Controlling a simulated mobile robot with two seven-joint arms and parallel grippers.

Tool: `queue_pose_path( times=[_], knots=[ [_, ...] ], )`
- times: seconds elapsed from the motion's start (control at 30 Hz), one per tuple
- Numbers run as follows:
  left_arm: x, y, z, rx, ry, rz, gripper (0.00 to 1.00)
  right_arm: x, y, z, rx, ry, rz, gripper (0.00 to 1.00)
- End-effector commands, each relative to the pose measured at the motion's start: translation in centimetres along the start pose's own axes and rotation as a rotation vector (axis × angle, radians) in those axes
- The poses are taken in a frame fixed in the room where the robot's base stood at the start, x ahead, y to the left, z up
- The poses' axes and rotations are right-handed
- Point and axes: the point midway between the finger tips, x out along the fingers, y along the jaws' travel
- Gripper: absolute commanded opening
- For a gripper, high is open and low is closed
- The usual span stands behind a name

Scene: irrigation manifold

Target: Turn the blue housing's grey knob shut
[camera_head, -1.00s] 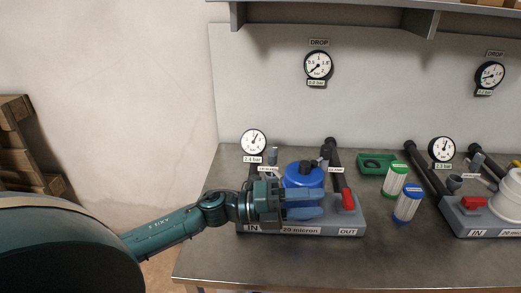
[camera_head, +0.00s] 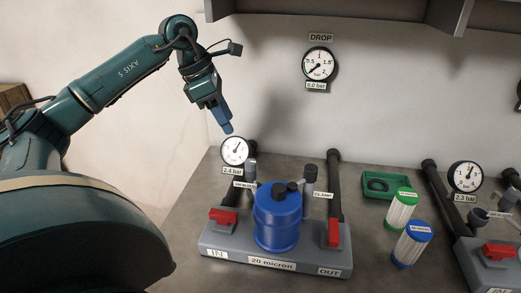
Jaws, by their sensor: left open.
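The blue housing (camera_head: 277,228) stands upright on a grey base marked IN, 20 micron and OUT. Dark grey to black round parts (camera_head: 280,191) sit on its lid; I cannot tell which is the grey knob or how far it is turned. A grey upright fitting (camera_head: 250,173) with a small label stands behind left, and another, labelled CLAMP, (camera_head: 310,178) behind right. My left gripper (camera_head: 227,129) is open and empty, with its blue fingers pointing down, above and left of the housing near the 2.4 bar gauge. It touches nothing visible. My right gripper is out of view.
A red handle (camera_head: 223,216) is at IN and another (camera_head: 333,232) at OUT. A green tray (camera_head: 384,187), a green-capped cartridge (camera_head: 401,208) and a blue-capped cartridge (camera_head: 412,244) stand to the right. A second manifold is at the right edge. A shelf overhangs above.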

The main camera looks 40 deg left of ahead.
Motion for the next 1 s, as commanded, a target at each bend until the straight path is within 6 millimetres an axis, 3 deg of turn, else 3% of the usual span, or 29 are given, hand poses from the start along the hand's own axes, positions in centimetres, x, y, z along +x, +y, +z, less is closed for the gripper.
queue_pose_path(
  times=[0.17, 0.6, 0.8, 1.0],
  knots=[
    [2.0, 0.0, -0.1, -0.001, 0.004, -0.002, 0.48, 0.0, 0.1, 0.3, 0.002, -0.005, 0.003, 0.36],
    [10.7, -0.1, 0.0, -0.001, 0.002, -0.004, 0.48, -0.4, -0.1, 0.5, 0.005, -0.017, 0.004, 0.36],
    [12.7, -0.1, 0.0, -0.001, 0.000, -0.003, 0.48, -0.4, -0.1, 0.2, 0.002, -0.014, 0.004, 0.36],
    [13.1, 0.0, 0.0, 0.000, 0.000, 0.000, 0.48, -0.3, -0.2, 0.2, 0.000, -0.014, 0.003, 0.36]
  ],
)
